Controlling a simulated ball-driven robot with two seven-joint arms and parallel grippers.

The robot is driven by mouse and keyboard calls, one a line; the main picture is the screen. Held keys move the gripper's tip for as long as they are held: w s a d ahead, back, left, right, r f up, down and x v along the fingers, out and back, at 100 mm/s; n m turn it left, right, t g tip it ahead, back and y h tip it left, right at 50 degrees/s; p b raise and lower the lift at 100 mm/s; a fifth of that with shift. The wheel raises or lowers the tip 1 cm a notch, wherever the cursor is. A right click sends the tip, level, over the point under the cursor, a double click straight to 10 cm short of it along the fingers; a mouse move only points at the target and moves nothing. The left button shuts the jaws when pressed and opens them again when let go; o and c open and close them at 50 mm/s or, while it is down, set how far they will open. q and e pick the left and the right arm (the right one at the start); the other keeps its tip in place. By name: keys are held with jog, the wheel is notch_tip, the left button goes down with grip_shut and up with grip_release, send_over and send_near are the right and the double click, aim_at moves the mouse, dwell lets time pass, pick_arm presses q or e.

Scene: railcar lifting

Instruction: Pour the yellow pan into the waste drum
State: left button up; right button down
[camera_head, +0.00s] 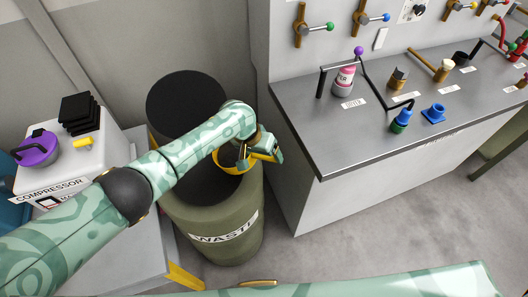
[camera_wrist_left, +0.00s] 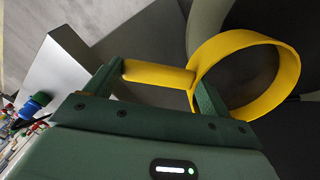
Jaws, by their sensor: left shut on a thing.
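The yellow pan (camera_head: 230,171) is over the open mouth of the waste drum (camera_head: 181,215), an olive-green drum labelled WASTE. My left gripper (camera_head: 266,150) is at the pan's right side, above the drum's rim. In the left wrist view its fingers are shut on the handle of the yellow pan (camera_wrist_left: 291,75). The pan's round wall shows there as a ring with a dark inside. I cannot tell what is in it or exactly how far it is tilted. My left forearm hides part of the drum. My right gripper is not in view.
A dark round-topped object (camera_head: 186,98) stands behind the drum. A white compressor (camera_head: 105,157) with a purple-lidded pot (camera_head: 38,150) is at the left. A grey-topped bench (camera_head: 335,145) with small tools and fittings is close on the right. Clear floor (camera_head: 330,250) lies in front.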

pick_arm(q)
jog(key=shift+s+a+r+h+p, duration=0.3)
jog(key=shift+a+r+h+p, duration=0.4)
jog(key=shift+a+r+p, duration=0.2)
jog(key=shift+s+a+r+t+h, duration=0.2)
jog(key=shift+a+r+t+h, duration=0.2)
jog(key=shift+a+r, duration=0.2)
dwell(0.4)
jog(key=shift+s+a+r+h, duration=0.2)
jog(key=shift+a+r+h, duration=0.25)
jog(key=shift+a, duration=0.2)
jog(key=shift+s+a+r+t+h+b, duration=0.3)
jog(key=shift+a+r+t+h+b, duration=0.2)
jog(key=shift+a+r+h+b, duration=0.5)
jog(key=shift+s+a+h+b, duration=0.15)
jog(key=shift+a+h+b, duration=0.25)
jog(key=shift+b, duration=0.75)
jog(key=shift+s+a+r+t+h+b, duration=0.2)
jog(key=shift+a+h+b, duration=0.35)
jog(key=shift+b, duration=0.4)
jog(key=shift+s+a+r+t+h+b, duration=0.2)
jog(key=shift+a+h+b, duration=0.3)
jog(key=shift+b, duration=0.45)
jog(key=shift+s+a+r+h+b, duration=0.1)
jog(key=shift+s+a+h+b, duration=0.15)
jog(key=shift+a+h+b, duration=1)
